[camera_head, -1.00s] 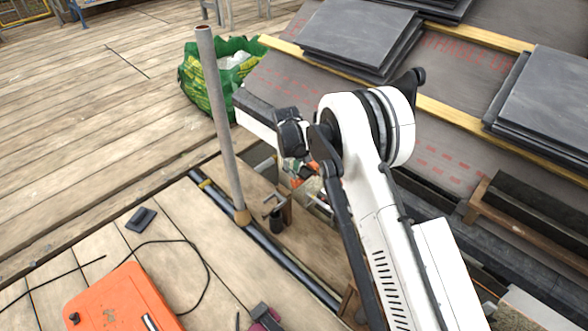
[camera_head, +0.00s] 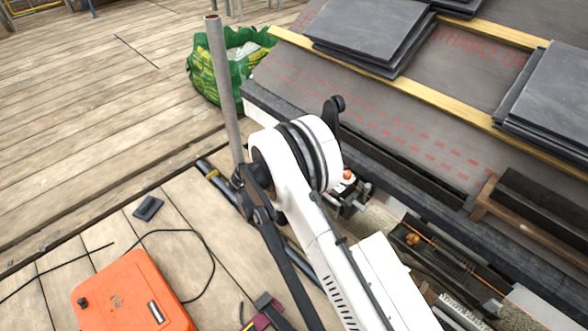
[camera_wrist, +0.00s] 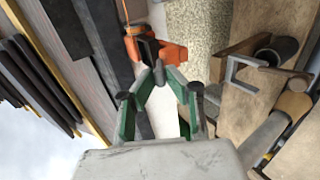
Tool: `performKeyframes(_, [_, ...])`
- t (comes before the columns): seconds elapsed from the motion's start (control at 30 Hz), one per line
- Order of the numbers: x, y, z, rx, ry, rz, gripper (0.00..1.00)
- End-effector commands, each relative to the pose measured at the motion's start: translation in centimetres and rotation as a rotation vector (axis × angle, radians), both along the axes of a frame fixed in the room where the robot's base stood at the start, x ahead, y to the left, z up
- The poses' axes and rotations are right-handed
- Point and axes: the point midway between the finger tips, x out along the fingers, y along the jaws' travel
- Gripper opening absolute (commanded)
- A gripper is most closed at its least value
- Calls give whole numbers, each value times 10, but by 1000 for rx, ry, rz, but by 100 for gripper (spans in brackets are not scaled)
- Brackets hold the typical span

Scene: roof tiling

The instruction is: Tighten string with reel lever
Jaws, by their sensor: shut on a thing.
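In the wrist view, an orange reel (camera_wrist: 168,52) with a black part lies just beyond my fingertips, against a dark slate edge. An orange string (camera_wrist: 126,12) runs up from it. My gripper (camera_wrist: 176,80) has green-sided fingers closed in at the reel's near side, shut on what looks like its lever; the contact is mostly hidden by the fingers. In the head view, my white arm covers the gripper and most of the reel. A length of orange string (camera_head: 440,247) shows over the gutter area at right.
A grey upright pole (camera_head: 223,90) stands left of my arm, with a green bag (camera_head: 205,80) behind it. Slate stacks (camera_head: 370,35) lie on the roof. An orange case (camera_head: 130,298) sits on the planks. A grey clamp (camera_wrist: 232,68) is right of the reel in the wrist view.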

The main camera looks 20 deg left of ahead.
Motion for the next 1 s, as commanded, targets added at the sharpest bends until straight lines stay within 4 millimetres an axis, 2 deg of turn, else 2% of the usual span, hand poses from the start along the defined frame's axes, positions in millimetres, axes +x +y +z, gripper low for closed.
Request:
performKeyframes(0.4, [-5, 3, -13, -106, -221, 0, 0])
performKeyframes(1.0, [-5, 2, -15, -131, -273, -1, 0])
